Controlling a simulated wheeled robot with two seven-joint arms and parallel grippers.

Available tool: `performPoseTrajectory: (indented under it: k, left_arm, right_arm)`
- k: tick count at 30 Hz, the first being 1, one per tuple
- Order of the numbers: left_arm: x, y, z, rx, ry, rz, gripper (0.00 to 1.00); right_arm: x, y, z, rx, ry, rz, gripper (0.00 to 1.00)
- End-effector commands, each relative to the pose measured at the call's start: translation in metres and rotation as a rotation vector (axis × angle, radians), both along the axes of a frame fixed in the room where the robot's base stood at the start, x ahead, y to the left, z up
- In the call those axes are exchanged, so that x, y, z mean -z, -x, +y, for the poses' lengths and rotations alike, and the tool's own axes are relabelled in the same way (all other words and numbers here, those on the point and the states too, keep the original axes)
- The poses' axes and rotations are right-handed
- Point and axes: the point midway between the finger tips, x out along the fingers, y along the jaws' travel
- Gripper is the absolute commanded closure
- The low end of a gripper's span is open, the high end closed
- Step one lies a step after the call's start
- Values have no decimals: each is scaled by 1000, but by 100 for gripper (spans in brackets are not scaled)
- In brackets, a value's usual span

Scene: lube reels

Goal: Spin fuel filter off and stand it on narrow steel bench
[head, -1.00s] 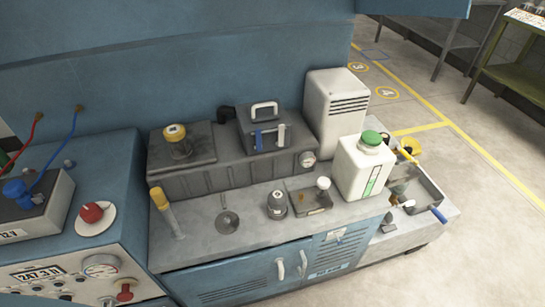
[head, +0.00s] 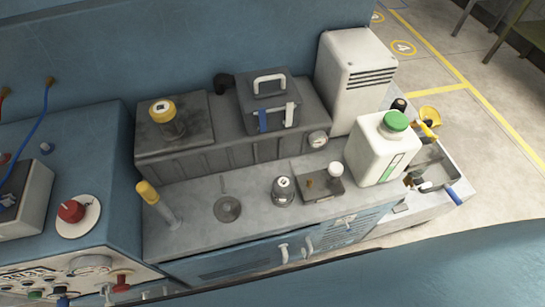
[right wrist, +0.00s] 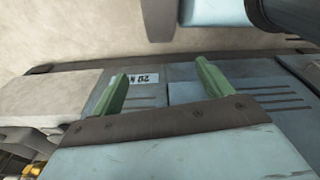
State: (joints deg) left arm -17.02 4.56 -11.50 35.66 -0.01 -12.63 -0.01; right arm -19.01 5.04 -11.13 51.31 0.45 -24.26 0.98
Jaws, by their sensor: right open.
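No part is labelled as the fuel filter. A short dark grey canister with a pale top (head: 283,190) stands upright on the grey worktop (head: 245,235), and a yellow-topped canister (head: 166,118) stands on the dark block behind. I cannot tell which is the filter. A bench at the top right (head: 527,42) is cut off by the frame, and I cannot tell if it is the narrow steel one. My right gripper (right wrist: 166,82) shows in the right wrist view with green fingers apart and nothing between them, facing a vented blue-grey panel. My left gripper is out of view.
A white jug with a green cap (head: 382,148) and a white vented box (head: 352,80) stand on the right. A yellow-topped post (head: 157,203) rises at the worktop's left. A control panel with a red knob (head: 72,210) is further left.

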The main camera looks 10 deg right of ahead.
Motion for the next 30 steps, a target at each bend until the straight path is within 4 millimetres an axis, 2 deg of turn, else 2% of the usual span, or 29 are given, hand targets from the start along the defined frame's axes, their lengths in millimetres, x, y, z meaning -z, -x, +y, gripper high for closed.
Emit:
performPoseTrajectory:
  k: [1, 6, 9, 17, 21, 30]
  left_arm:
    - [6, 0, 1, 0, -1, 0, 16]
    - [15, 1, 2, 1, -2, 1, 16]
    - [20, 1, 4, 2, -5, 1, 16]
    - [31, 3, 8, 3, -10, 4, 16]
    - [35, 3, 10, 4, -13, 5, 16]
    - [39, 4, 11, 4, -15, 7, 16]
  right_arm:
    - [-9, -24, 4, 6, -6, -22, 21]
    - [-57, -85, 18, 22, -24, -62, 21]
    - [-90, -110, 25, 27, -35, -82, 21]
    - [-175, -156, 45, 49, -83, -133, 21]
    - [-225, -194, 80, 87, -183, -162, 21]
    - [-288, -253, 158, 190, -372, -88, 21]
